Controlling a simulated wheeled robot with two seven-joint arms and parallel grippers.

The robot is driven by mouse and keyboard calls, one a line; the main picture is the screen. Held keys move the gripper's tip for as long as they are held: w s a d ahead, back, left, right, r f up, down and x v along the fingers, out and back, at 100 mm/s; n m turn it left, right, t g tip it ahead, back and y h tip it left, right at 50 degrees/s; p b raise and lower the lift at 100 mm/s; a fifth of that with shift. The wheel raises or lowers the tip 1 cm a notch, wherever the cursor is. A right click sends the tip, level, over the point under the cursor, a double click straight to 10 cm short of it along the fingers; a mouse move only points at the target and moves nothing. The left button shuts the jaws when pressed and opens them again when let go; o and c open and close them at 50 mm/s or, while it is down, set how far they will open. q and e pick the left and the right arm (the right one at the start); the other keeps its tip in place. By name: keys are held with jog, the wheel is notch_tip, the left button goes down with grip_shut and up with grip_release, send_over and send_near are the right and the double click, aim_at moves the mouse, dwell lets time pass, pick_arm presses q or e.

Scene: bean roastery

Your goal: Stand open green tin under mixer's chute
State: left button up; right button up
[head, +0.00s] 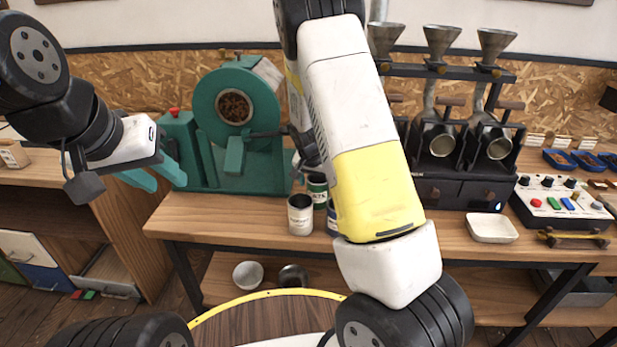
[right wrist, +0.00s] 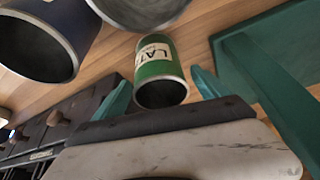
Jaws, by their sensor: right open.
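The open green tin (head: 317,186) stands on the bench, partly hidden behind a white tin and my right arm. In the right wrist view the green tin (right wrist: 160,58) shows a pale label and a dark open mouth. My right gripper (right wrist: 159,82) is open, with one finger on each side of the tin; I cannot tell whether they touch it. A green drum machine (head: 201,112), apparently the mixer, stands left of the tins with a chute-like part (head: 234,156) at its front. My left gripper (head: 155,174) is open and empty, left of the machine's base.
The white tin (head: 300,216) and a dark blue tin (head: 332,220) stand close to the green tin; the blue tin also shows in the right wrist view (right wrist: 38,30). A white dish (head: 491,229) and button panel (head: 560,205) are at right. The bench front below the machine is clear.

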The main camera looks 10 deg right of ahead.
jog(key=v, duration=0.7)
jog(key=shift+r, duration=0.2)
jog(key=s+a+r+n+t+y, duration=0.1)
jog(key=s+r+n+y, duration=0.3)
jog(key=s+r, duration=1.5)
jog(key=shift+s+a, duration=0.2)
jog(key=shift+s, duration=0.65)
jog(key=shift+o, duration=0.4)
jog(key=s+r+n+t, duration=0.1)
jog(key=s+r+n, duration=0.1)
jog(key=s, duration=0.5)
jog(key=shift+s+a+n+y, duration=0.3)
jog(key=shift+s+a+n, duration=0.1)
jog(key=shift+a, duration=0.1)
jog(key=w+d+f+n+g+h, duration=0.4)
jog(key=w+f+n+h, duration=0.4)
jog(key=w+n, duration=0.4)
jog(key=w+a+f+n+t+h, duration=0.2)
jog(key=w+f+n, duration=0.4)
jog(key=w+f, duration=0.2)
jog(key=w+a+f+n+t+h, duration=0.1)
jog(key=w+a+f+n, duration=0.2)
jog(key=w+f+n, duration=0.35)
jog(key=shift+m, duration=0.65)
jog(key=x, duration=0.3)
jog(key=w+x, duration=0.1)
jog(key=x, duration=0.4)
jog(key=shift+w+a+f, duration=0.1)
jog(key=shift+w+f, duration=0.1)
jog(key=shift+w, duration=0.2)
